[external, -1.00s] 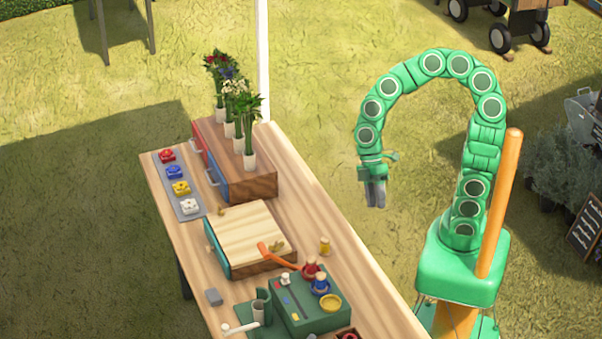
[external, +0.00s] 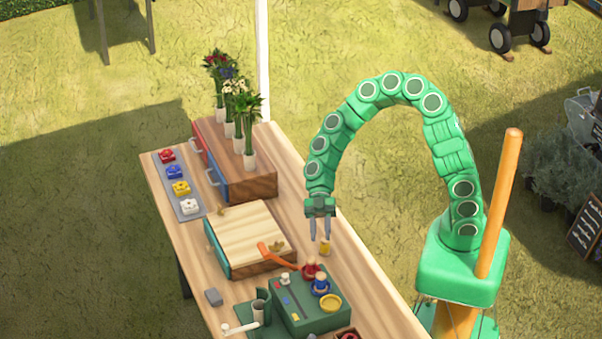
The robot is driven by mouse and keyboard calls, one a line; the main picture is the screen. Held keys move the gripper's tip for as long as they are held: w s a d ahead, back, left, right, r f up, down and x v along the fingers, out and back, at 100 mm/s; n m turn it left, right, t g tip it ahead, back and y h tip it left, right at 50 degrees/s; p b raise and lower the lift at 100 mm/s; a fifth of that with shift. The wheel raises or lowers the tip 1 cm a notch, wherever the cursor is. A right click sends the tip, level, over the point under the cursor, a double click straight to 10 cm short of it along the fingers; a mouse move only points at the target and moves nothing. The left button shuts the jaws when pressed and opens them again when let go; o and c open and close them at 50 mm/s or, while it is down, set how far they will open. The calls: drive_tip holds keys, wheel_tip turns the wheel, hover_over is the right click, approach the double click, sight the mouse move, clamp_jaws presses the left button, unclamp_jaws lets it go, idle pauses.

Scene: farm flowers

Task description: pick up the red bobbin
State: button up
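A small red object (external: 312,270), which looks like the red bobbin, sits at the back of the green box (external: 293,312). Its exact shape is too small to tell. A blue piece (external: 320,286) with a pale top stands just in front of it. Another red round item (external: 349,336) shows at the bottom edge, partly cut off. My gripper (external: 320,238) points down with its two fingers apart and nothing between them. It appears just above the red object in the picture, by a small yellow spool (external: 325,249); its height over the table is hard to tell.
A drawer cabinet (external: 257,186) with flower vases stands behind. The right table edge is clear.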

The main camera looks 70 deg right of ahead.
sight(311, 261)
drive_tip(key=shift+n+y, duration=0.4)
drive_tip(key=shift+y, duration=0.1)
drive_tip(key=shift+a+f, duration=1)
drive_tip(key=shift+a, duration=0.25)
drive_tip(key=shift+a+f, duration=1)
drive_tip(key=shift+a, duration=0.3)
drive_tip(key=shift+a+f, duration=1)
drive_tip(key=shift+a, duration=0.25)
drive_tip(key=shift+c, duration=0.4)
clamp_jaws()
drive_tip(key=shift+r, duration=0.1)
